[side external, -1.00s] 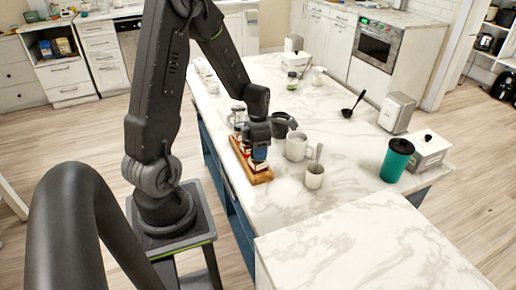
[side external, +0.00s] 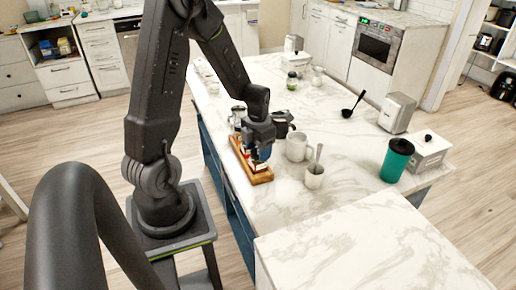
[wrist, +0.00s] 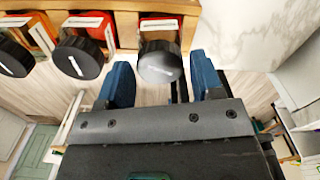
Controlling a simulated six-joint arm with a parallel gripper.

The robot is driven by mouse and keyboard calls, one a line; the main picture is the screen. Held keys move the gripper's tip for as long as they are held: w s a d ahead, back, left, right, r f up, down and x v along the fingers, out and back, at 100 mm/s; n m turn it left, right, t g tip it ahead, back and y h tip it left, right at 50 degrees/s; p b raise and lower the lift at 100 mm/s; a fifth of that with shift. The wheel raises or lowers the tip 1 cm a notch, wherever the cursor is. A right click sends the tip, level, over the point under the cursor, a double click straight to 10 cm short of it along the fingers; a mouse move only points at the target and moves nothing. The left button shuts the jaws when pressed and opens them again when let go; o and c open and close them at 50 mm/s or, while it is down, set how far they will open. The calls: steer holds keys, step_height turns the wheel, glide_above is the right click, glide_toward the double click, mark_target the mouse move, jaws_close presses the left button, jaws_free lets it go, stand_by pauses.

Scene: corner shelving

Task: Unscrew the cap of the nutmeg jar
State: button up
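A wooden rack (side external: 262,177) of spice jars stands near the counter's edge. In the wrist view, the rack (wrist: 127,22) holds jars with red labels and dark round caps; I cannot read which is the nutmeg jar. One jar (wrist: 160,26) has its dark grey cap (wrist: 160,62) between the tips of my gripper (wrist: 161,78). The blue fingers are open, one on each side of this cap, with a small gap visible at each side. In the side view, my gripper (side external: 262,151) is low over the rack and hides part of the jars.
Two black-capped jars (wrist: 78,57) (wrist: 15,57) sit left of the gripper in the wrist view. White mugs (side external: 297,147) and a dark pitcher (side external: 281,124) stand close right of the rack. A teal tumbler (side external: 396,160) is farther right. The front right counter is clear.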

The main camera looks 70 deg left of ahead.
steer(key=o, duration=0.3)
